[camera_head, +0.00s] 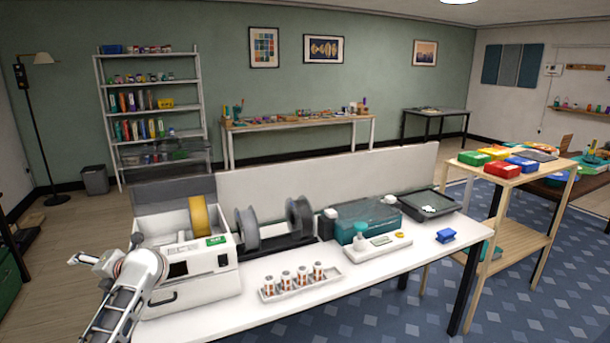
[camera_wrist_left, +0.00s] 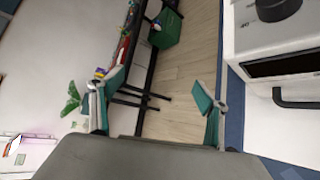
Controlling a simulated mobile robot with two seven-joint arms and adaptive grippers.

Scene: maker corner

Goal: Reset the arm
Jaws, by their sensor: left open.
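My left arm comes in at the lower left of the head view, with its left gripper (camera_head: 78,259) left of the white machine (camera_head: 195,285) on the bench. In the left wrist view the two fingers of the left gripper (camera_wrist_left: 160,108) stand wide apart, with nothing between them but the distant floor. The white machine also shows in the left wrist view (camera_wrist_left: 275,40), to the right of the fingers and apart from them. My right gripper is not in either view.
A wooden cart (camera_head: 515,240) stands at the right. Wooden floor lies open left of the bench.

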